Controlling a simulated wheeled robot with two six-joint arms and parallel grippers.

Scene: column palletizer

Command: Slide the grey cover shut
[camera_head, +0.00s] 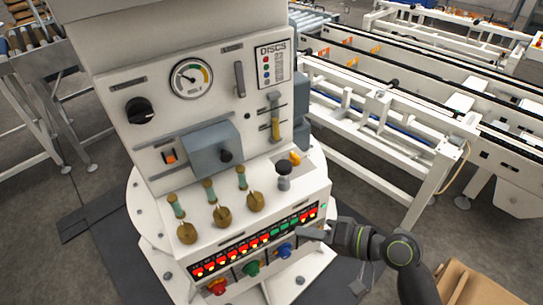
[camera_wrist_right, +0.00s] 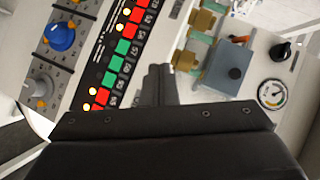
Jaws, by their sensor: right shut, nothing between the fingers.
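The grey cover (camera_head: 208,150) is a blue-grey box with a black knob (camera_head: 226,156) on the front of the white console. It sits on a horizontal rail, to the right of an orange switch (camera_head: 170,156) that shows uncovered. The cover also shows in the right wrist view (camera_wrist_right: 222,72), right of my fingers. My right gripper (camera_head: 303,233) is shut and empty, near the right end of the lit button strip, low and to the right of the cover and apart from it. Its closed fingers (camera_wrist_right: 159,72) show in the wrist view. My left gripper is not in view.
Brass-ended levers (camera_head: 224,215) stand below the cover, and a black-topped lever (camera_head: 284,170) to their right. The lit button strip (camera_head: 255,243) and coloured knobs (camera_head: 251,268) line the lower front. A cardboard box (camera_head: 475,285) is at bottom right. White conveyors (camera_head: 390,120) stand behind.

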